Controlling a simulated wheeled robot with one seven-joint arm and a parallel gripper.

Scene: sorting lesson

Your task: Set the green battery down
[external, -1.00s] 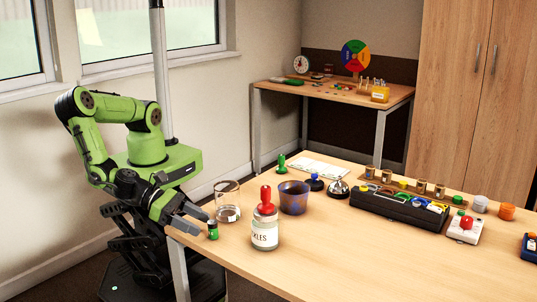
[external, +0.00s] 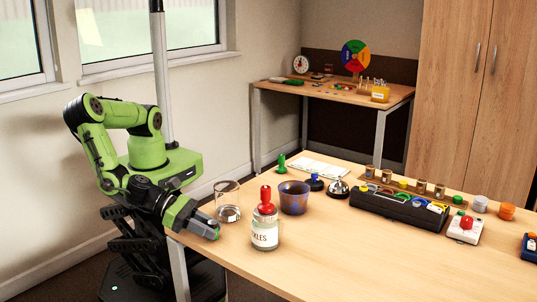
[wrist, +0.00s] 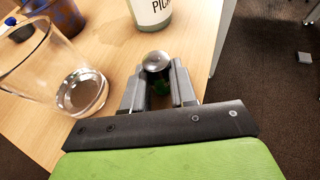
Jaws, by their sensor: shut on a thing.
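The green battery (wrist: 155,63) is between the two fingers of my gripper (wrist: 157,85) in the wrist view; its grey metal end shows, with a little green below. In the external view my gripper (external: 215,229) is low over the near left corner of the table, shut on the battery. The fingers hide most of the battery there, leaving only a speck of green at the tips. I cannot tell whether the battery's bottom touches the table.
A clear glass beaker (external: 228,203) stands just behind my gripper. A pickle jar (external: 265,236) with a red knobbed stamp on it stands to the right, near a blue cup (external: 294,199). The table (external: 330,262) is clear at the front right.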

